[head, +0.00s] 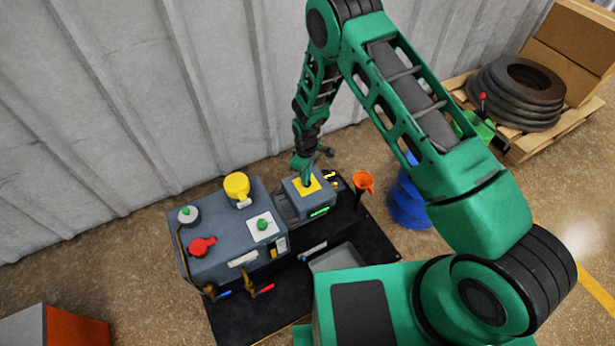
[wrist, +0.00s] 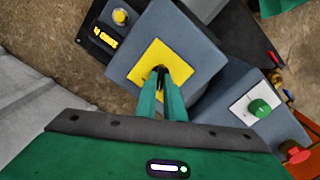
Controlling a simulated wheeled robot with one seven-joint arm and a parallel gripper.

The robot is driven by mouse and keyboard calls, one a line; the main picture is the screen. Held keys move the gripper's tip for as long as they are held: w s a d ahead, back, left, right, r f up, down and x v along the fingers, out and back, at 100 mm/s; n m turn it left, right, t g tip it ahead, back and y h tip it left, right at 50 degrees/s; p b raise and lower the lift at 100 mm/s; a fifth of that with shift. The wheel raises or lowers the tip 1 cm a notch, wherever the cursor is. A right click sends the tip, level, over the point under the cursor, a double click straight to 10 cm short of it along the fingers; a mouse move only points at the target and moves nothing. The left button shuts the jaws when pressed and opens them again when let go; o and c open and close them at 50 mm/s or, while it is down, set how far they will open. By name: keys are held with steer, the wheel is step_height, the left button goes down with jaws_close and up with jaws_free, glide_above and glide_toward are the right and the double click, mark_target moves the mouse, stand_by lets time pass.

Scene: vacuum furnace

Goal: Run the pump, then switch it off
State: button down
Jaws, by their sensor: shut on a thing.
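The pump unit (head: 225,225) stands by the wall on a black base. At its right end is a grey box (head: 318,207) with a yellow plate (head: 297,188) on top and green lights on its front side. My gripper (head: 306,182) reaches down onto this plate from above. In the wrist view my gripper (wrist: 160,76) has its fingers close together around a small dark switch (wrist: 161,71) at the middle of the yellow plate (wrist: 182,60). The fingers hide most of the switch, so I cannot tell its position.

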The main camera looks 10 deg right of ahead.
steer(key=shift+w+d, duration=0.25)
steer(key=shift+d, duration=0.2)
steer(key=c, duration=1.9)
jaws_free()
steer(key=shift+o, duration=0.2)
steer(key=shift+s+a, duration=0.1)
steer(key=shift+a, duration=0.05)
steer(key=shift+a+r, duration=0.1)
step_height(320, 180, up, 11)
steer(key=shift+f, duration=0.2)
